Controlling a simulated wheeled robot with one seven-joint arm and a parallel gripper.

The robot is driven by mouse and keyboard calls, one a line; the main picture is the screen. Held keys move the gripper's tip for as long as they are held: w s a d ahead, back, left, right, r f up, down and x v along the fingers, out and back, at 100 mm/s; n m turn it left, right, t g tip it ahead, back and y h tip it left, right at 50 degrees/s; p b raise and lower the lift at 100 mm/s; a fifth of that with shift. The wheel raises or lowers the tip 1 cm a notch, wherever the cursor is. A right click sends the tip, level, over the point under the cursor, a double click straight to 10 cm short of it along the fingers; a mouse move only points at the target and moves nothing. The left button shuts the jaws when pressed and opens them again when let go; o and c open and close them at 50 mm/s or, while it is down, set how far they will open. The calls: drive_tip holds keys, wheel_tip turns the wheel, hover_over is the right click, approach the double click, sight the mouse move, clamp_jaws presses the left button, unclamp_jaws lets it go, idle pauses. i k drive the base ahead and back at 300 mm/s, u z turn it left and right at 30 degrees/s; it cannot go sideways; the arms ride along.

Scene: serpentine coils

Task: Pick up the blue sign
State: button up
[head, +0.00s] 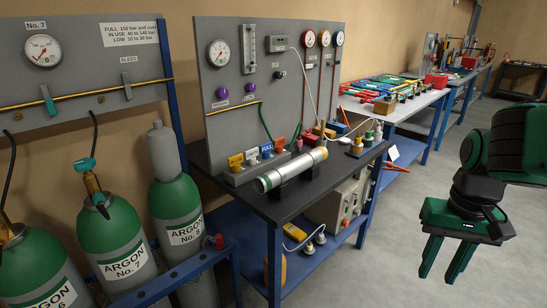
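A small blue block-like piece (267,151) stands in a row of coloured pieces at the foot of the grey gauge panel, on the dark bench. It may be the blue sign, but it is too small for me to read any marking. A white piece is to its left and a red one to its right. My gripper (446,262) is at the right of the head view, over the grey floor and well apart from the bench. Its two green fingers point down, spread apart, with nothing between them.
A silver cylinder (292,170) lies on the dark bench (325,184) in front of the row. The upright panel (270,70) stands behind it. Green argon bottles (118,240) stand at the left. A cluttered white bench (420,104) is beyond. The floor (390,230) before my gripper is clear.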

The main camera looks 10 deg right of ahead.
sight(264, 149)
drive_tip(key=z, duration=1.85)
drive_tip(key=i, duration=1.5)
drive_tip(key=u, duration=2.85)
drive_tip(key=i, duration=0.45)
drive_tip(key=u, duration=0.15)
